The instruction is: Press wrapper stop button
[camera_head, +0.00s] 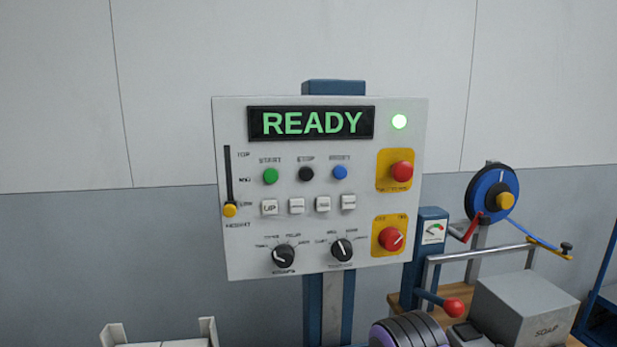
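The control panel (240,150) is a white board on a blue post, facing me in the middle of the view. The black stop button (306,173) sits under a label that reads STOP, between the green start button (270,176) and a blue button (340,172). Nothing touches or covers these buttons. Neither of my grippers is in view.
The panel also has red knobs on yellow plates (401,171), white keys, black dials (342,250) and a slider (229,210). At right stand a blue reel (491,196), a red-ball lever (453,307) and a grey SOAP box (525,308). The space before the panel is clear.

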